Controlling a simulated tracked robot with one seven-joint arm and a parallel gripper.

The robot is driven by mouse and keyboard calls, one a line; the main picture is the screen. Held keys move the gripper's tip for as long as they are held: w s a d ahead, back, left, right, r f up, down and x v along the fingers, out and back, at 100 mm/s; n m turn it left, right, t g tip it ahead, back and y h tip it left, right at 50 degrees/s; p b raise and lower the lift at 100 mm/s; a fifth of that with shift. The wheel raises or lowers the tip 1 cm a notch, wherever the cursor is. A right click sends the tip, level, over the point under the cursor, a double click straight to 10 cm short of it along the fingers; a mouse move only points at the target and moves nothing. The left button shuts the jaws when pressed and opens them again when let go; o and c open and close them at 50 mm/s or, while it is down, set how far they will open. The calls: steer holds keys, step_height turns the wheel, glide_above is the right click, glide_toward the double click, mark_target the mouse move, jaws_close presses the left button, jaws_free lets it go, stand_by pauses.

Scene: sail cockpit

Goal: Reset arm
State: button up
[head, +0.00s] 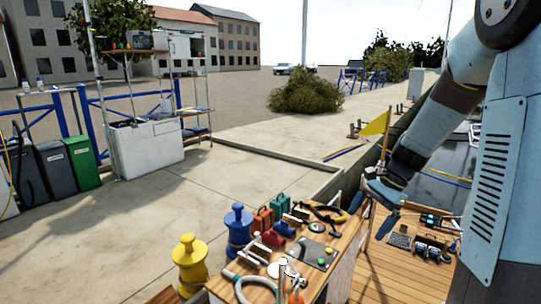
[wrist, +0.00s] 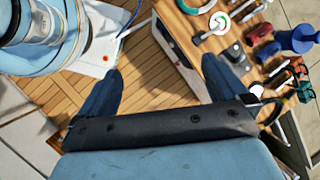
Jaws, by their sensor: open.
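My gripper (head: 373,212) hangs at the end of my arm on the right of the head view, fingers pointing down beside the workbench's far right end. In the wrist view my gripper (wrist: 163,85) has its two dark blue fingers spread wide with nothing between them. Slatted wooden deck (wrist: 150,60) shows below the gap. The right finger appears close to the bench edge in that view; I cannot tell whether it touches. My arm is bent, its forearm sloping down to the left.
The workbench (head: 335,278) carries several tools and cases. A yellow flag (head: 375,124) on a pole stands close to my forearm. A blue bollard (head: 238,230) and a yellow bollard (head: 189,262) stand left of the bench. More items, including a grey crate (head: 400,240), lie on the deck.

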steer(key=s+a+r+n+t+h, duration=0.2)
steer(key=s+r+n+t+h, duration=0.3)
steer(key=s+r+n, duration=0.7)
steer(key=shift+s+a+r+t, duration=0.55)
steer(key=shift+s+r, duration=1.05)
steer(key=shift+s, duration=1.95)
steer(key=shift+d, duration=0.15)
steer(key=shift+c, duration=0.3)
